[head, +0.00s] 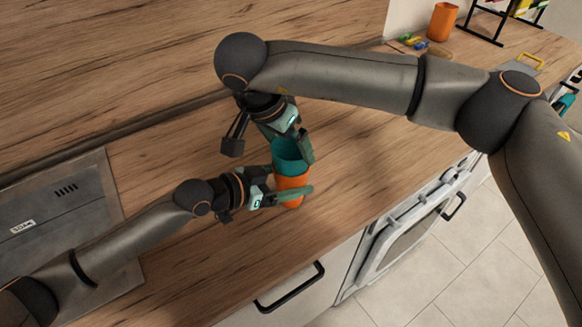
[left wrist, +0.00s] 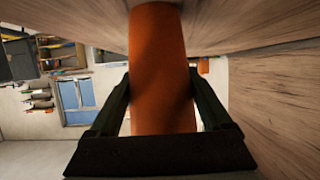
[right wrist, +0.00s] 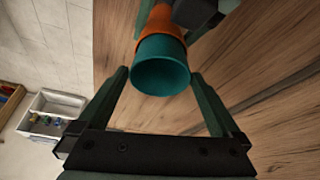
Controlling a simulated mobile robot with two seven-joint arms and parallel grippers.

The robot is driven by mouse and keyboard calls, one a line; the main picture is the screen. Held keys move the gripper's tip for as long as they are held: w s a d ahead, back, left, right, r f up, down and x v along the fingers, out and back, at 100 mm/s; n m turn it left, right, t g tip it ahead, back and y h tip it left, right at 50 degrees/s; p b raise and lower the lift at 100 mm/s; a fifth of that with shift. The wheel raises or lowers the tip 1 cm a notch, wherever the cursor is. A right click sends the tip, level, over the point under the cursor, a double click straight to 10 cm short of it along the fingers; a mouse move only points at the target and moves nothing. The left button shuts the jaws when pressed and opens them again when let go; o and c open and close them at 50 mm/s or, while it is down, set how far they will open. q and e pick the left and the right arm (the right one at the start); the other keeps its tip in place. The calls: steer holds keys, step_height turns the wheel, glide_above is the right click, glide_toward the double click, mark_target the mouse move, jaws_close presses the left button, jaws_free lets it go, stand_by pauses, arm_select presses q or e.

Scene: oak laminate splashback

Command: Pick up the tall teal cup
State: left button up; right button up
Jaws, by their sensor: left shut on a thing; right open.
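The tall teal cup (head: 289,158) sits upright, its lower part inside an orange cup (head: 290,183). In the right wrist view the teal cup (right wrist: 161,66) shows its open mouth, with orange behind it. My left gripper (head: 284,191) is shut on the orange cup, which also fills the middle of the left wrist view (left wrist: 160,70). My right gripper (head: 288,138) is open at the teal cup's upper part. Its fingers stand on either side of the cup in the right wrist view. Whether they touch it I cannot tell.
The wooden counter (head: 370,175) is clear right of the cups. A metal panel (head: 65,230) lies at left. Another orange container (head: 443,21) and small coloured items (head: 412,41) stand at the back right. An oven (head: 410,225) and drawer handle (head: 290,287) are in front.

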steer(key=x, duration=0.2)
steer(key=shift+w+d+f, duration=0.15)
steer(key=shift+f, duration=0.15)
steer(key=shift+c, duration=0.2)
steer(key=c, duration=1.4)
steer(key=shift+r, duration=0.1)
step_height(320, 180, up, 10)
arm_select(q)
steer(key=o, duration=1.2)
steer(key=shift+c, duration=0.2)
